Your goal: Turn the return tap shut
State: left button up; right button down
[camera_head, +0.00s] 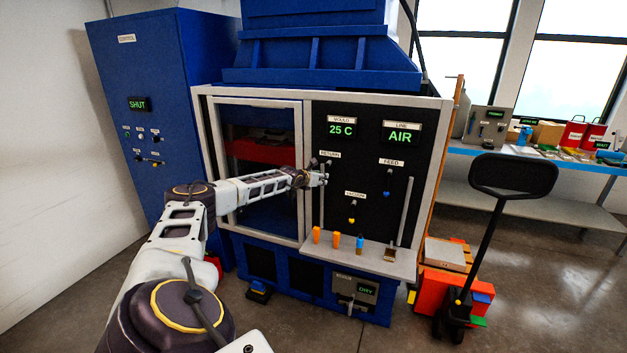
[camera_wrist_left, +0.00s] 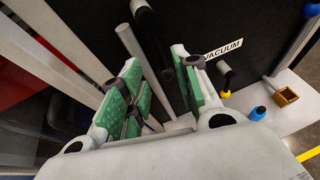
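The return tap (camera_head: 328,163) sits on the black panel just below the RETURN label (camera_head: 329,153). My left gripper (camera_head: 322,180) is at the tap and hides part of it in the head view. In the left wrist view, a black lever (camera_wrist_left: 153,42), which looks like the return tap's handle, reaches down toward the gap between my left gripper's green-padded fingers (camera_wrist_left: 157,75). The fingers are spread apart, one on each side of the lever's lower end. I cannot tell whether either pad touches it. My right gripper is out of view.
A grey vertical pipe (camera_wrist_left: 130,45) runs close beside the lever. The vacuum tap (camera_head: 351,218) and feed tap (camera_head: 388,180) are to the right. A shelf (camera_head: 375,260) with small bottles juts out below. The displays read 25 C, AIR, SHUT and DRY.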

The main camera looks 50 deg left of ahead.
pick_arm(q)
jog(key=shift+v, duration=2.6)
jog(key=shift+f, duration=0.1)
